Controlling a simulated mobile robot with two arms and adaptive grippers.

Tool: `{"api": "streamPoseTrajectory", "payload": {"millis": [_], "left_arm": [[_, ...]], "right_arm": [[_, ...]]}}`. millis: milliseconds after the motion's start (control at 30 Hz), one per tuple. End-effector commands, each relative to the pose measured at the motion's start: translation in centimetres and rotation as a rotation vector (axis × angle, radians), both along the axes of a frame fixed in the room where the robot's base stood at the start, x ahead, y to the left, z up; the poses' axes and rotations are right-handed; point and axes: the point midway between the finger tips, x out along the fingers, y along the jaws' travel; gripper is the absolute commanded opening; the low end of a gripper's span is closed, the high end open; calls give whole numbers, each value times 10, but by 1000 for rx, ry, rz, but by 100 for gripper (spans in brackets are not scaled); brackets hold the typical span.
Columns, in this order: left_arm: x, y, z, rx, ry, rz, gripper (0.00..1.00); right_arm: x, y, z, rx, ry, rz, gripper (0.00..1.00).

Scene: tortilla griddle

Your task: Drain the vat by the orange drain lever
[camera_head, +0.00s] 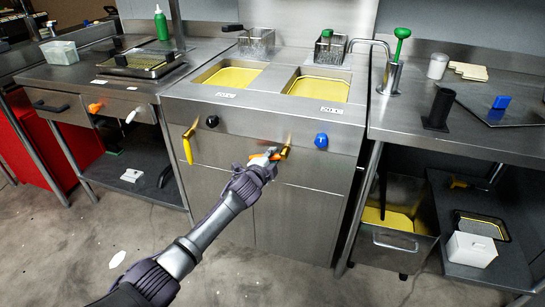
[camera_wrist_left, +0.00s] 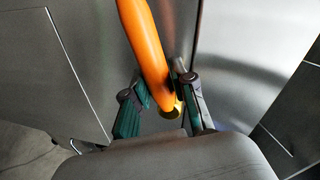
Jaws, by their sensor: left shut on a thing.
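The orange drain lever (camera_head: 260,155) is on the steel front panel of the fryer, below the right vat (camera_head: 318,89). My left gripper (camera_head: 270,156) reaches it from below and covers part of it. In the left wrist view the orange lever (camera_wrist_left: 145,42) runs down between the fingers of my left gripper (camera_wrist_left: 165,103), which is shut on it near a brass-coloured end piece. The right vat and the left vat (camera_head: 228,77) both hold yellow liquid. My right gripper is not in view.
A yellow lever (camera_head: 188,146) hangs on the left of the panel. A black knob (camera_head: 212,121) and a blue knob (camera_head: 321,141) stick out nearby. A steel bin (camera_head: 398,242) with yellow contents stands under the right counter. The floor in front is mostly clear.

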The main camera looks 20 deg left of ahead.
Motion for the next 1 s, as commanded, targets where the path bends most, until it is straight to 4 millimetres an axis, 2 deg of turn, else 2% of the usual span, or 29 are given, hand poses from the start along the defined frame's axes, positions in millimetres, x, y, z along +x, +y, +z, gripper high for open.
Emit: {"api": "streamPoseTrajectory", "payload": {"millis": [333, 367, 500, 833, 1000], "left_arm": [[0, 0, 0, 2, 0, 1, 0], [0, 0, 0, 2, 0, 1, 28], [0, 0, 0, 1, 0, 0, 52], [-1, 0, 0, 1, 0, 0, 52], [-14, 2, 2, 1, 0, 0, 52]], "right_arm": [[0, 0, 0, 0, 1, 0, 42], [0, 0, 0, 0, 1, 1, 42], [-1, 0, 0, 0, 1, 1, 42], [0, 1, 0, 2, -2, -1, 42], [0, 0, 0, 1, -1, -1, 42]]}}
